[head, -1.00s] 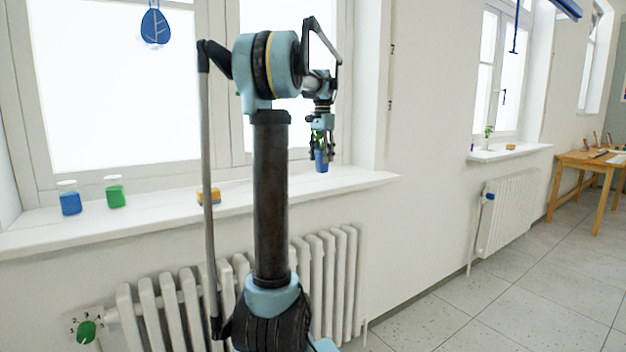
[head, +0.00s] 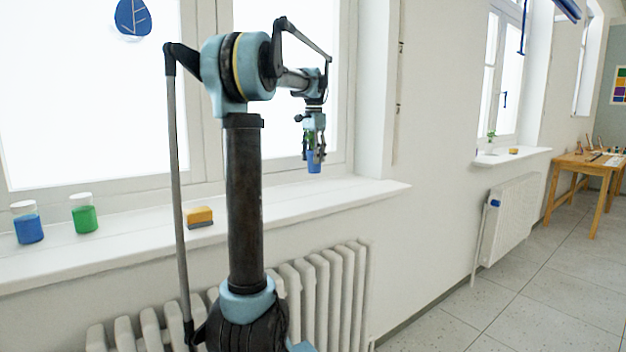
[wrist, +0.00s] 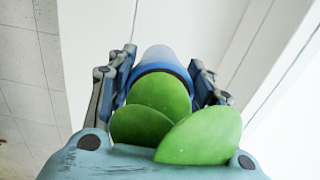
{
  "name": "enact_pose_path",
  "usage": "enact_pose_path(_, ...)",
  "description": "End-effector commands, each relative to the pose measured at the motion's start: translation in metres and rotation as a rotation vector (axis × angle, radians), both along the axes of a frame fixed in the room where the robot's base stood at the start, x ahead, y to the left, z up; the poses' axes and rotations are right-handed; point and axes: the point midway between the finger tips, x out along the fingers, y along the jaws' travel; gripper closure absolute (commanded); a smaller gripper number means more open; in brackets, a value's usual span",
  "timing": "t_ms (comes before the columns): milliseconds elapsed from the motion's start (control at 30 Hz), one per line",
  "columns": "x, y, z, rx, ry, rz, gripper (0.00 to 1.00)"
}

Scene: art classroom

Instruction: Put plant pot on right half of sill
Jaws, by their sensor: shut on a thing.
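The plant pot (head: 314,166) is small and blue. My gripper (head: 315,152) is shut on it and holds it upright in front of the near window. In the head view its base shows just above the right part of the near sill (head: 345,194), with a visible gap to the sill's surface. In the wrist view the blue pot (wrist: 160,62) is between the fingers, and its large green leaves (wrist: 175,125) cover the near part of it. The pot's underside is hidden there.
On the near sill's left part stand a blue paint jar (head: 28,226), a green paint jar (head: 84,216) and a yellow sponge-like block (head: 200,215). The right part looks bare. A white radiator (head: 330,290) is below. A second sill (head: 525,157) holds another plant (head: 491,140).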

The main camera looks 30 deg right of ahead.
Motion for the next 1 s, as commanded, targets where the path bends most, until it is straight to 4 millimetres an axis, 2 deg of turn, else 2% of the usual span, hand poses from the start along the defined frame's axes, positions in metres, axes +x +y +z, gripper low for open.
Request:
enact_pose_path(100,-0.002,-0.003,-0.015,0.000,0.000,-0.005,0.86)
enact_pose_path(367,-0.003,-0.005,-0.032,0.000,0.000,-0.008,0.86)
enact_pose_path(600,-0.004,-0.005,-0.061,0.000,0.000,-0.008,0.86)
enact_pose_path(967,-0.003,-0.005,-0.065,0.000,0.000,-0.007,0.86)
enact_pose_path(1000,-0.003,-0.005,-0.065,0.000,0.000,-0.007,0.46)
